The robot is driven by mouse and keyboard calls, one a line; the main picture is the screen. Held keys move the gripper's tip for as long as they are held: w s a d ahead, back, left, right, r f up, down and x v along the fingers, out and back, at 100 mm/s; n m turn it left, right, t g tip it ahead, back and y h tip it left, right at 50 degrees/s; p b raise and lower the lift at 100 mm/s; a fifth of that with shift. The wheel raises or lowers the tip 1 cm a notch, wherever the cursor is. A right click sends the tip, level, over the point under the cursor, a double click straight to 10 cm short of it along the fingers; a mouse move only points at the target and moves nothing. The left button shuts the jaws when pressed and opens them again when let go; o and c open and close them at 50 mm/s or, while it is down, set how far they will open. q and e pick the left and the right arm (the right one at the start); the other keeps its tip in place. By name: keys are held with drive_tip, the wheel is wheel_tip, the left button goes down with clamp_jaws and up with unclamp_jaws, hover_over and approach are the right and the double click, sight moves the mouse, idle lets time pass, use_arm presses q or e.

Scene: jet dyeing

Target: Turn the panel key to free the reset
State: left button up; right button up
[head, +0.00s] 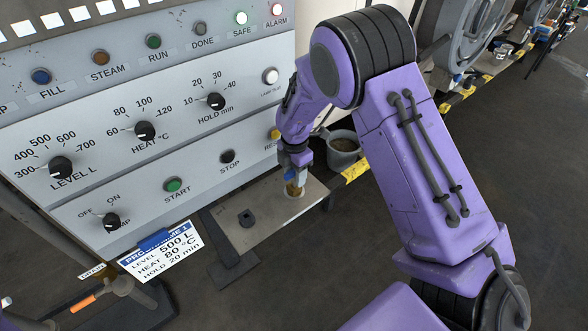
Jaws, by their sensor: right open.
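The grey control panel (200,145) fills the left of the head view. The yellow button (274,134) on its lower row has a label starting "RES", partly hidden behind my right arm. A metal shelf (268,214) juts out below the panel. My right gripper (293,187) points down at the shelf's right part, open, around or just above a small brass-coloured piece (294,191) in a round seat. I cannot tell whether this piece is the key, or whether the fingers touch it. A small black fitting (246,218) sits on the shelf to the left. My left gripper is out of view.
The START button (173,184), STOP button (227,156) and knobs (61,168) crowd the panel. The SAFE (241,18) and ALARM (277,9) lamps look lit. A programme card (161,258) hangs below. A bucket (343,148) stands behind my right arm. Floor in front is clear.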

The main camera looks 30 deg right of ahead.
drive_tip(key=shift+w, duration=0.1)
clamp_jaws()
drive_tip(key=shift+r+m+p, duration=0.15)
drive_tip(key=shift+m+p, duration=0.35)
drive_tip(key=shift+p, duration=0.25)
drive_tip(key=shift+m+p, duration=0.8)
drive_tip(key=shift+f, duration=0.2)
